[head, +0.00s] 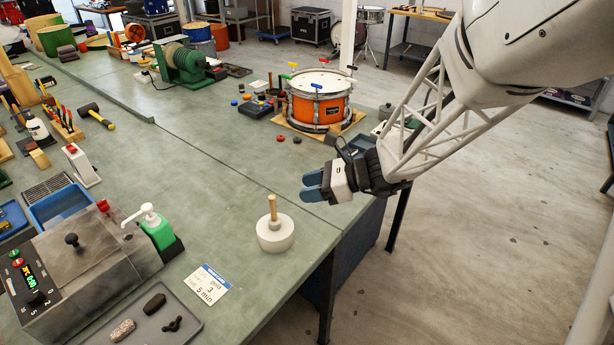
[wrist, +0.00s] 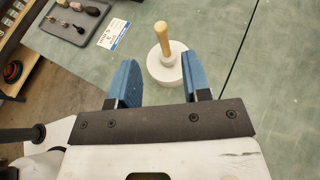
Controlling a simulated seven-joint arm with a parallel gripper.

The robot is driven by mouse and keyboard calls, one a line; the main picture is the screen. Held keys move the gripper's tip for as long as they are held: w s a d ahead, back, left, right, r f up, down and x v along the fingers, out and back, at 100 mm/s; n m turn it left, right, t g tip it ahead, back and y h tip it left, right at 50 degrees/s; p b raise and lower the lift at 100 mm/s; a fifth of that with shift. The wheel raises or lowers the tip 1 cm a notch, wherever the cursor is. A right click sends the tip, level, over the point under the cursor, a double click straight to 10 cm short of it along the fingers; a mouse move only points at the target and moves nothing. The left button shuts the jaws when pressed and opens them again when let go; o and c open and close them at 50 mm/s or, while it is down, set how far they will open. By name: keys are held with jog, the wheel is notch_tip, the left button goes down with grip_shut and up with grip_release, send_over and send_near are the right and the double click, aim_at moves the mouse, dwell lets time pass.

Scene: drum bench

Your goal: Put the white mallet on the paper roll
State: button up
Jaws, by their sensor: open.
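A pale wooden handle of the white mallet (head: 273,207) points up from the middle of a wide, short white cylinder, the paper roll (head: 276,242), near the table's front right edge. The mallet's small white head is at the roll's top centre; I cannot tell whether it rests on top or sits in a hole. In the wrist view the mallet (wrist: 162,38) and the roll (wrist: 158,70) show beyond my fingertips. My gripper (head: 312,186) is open and empty, apart from both, above the table edge. Its blue fingers (wrist: 160,72) have nothing between them.
A card (head: 207,284) and a grey tray (head: 190,322) with small dark pieces lie left of the roll. A green bottle with a white pump (head: 158,230) stands beside a grey machine (head: 75,260). An orange drum (head: 318,102) stands farther back. The table around the roll is clear.

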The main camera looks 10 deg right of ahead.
jog(key=shift+s, duration=0.1)
jog(key=s+d+r+n+h, duration=0.3)
jog(key=s+n+h, duration=0.1)
jog(key=s+n, duration=0.2)
jog(key=s+d+r+n+h, duration=0.3)
jog(key=s+n+h, duration=0.1)
jog(key=s+n, duration=0.3)
jog(key=s+d+r+n+h, duration=0.4)
jog(key=s+n, duration=0.3)
jog(key=s, duration=0.2)
jog(key=shift+s+g+h, duration=0.15)
jog(key=shift+g+h, duration=0.15)
jog(key=shift+h, duration=0.3)
